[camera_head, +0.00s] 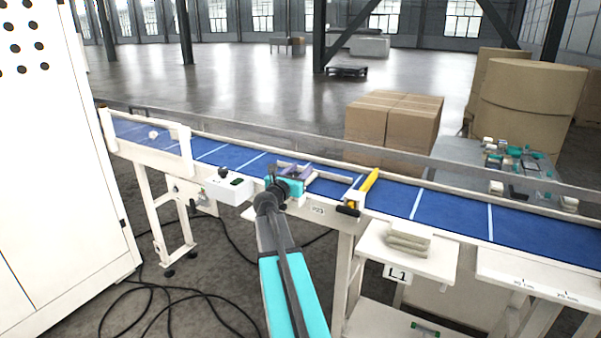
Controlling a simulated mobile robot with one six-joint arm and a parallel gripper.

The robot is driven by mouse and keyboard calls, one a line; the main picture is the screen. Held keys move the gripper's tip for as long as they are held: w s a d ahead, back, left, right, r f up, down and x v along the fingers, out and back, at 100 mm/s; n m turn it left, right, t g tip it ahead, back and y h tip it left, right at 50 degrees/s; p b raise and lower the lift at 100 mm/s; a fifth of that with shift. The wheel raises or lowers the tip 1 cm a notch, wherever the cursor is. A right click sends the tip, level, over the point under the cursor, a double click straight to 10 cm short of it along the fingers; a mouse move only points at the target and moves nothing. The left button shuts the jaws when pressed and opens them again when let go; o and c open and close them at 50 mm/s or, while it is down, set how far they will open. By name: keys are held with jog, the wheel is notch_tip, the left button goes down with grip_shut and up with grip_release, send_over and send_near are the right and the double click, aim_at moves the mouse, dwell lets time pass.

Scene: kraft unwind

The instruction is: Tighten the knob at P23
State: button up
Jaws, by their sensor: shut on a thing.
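The P23 label (317,210) is on the near side rail of the blue conveyor (235,157). My gripper (297,172) is at that rail, just up and left of the label, reaching over the belt's near edge. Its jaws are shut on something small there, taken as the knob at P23. My wrist and gripper body hide the knob, so its shape and how far it is turned do not show. A pale bracket (334,177) extends to the right of the jaws over the belt.
A white control box (228,187) is on the rail to the left. A shelf marked L1 (397,273) holds stacked pale pieces (408,238). Cables (150,292) lie on the floor.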

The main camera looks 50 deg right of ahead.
jog(key=shift+w+r+m+g+h+b, duration=0.15)
jog(key=shift+m+g+h+b, duration=0.25)
jog(key=shift+m+g+b, duration=0.95)
jog(key=m+g+b, duration=0.1)
jog(key=g, duration=0.1)
jog(key=s+m+g+b, duration=0.1)
jog(key=g+b, duration=0.1)
jog(key=g, duration=0.1)
jog(key=shift+s+m, duration=0.15)
jog(key=shift+m, duration=0.2)
jog(key=m+g+b, duration=0.1)
jog(key=g, duration=0.1)
jog(key=s+m+g+b, duration=0.1)
jog(key=shift+a+g+y+b, duration=0.15)
jog(key=shift+g+y+b, duration=0.15)
jog(key=shift+g+b, duration=0.05)
jog(key=shift+s+a+m+g+y+b, duration=0.15)
jog(key=shift+s+m+g+y+b, duration=0.15)
jog(key=shift+m+g+b, duration=0.3)
jog(key=shift+s+g, duration=0.1)
jog(key=shift+g, duration=0.2)
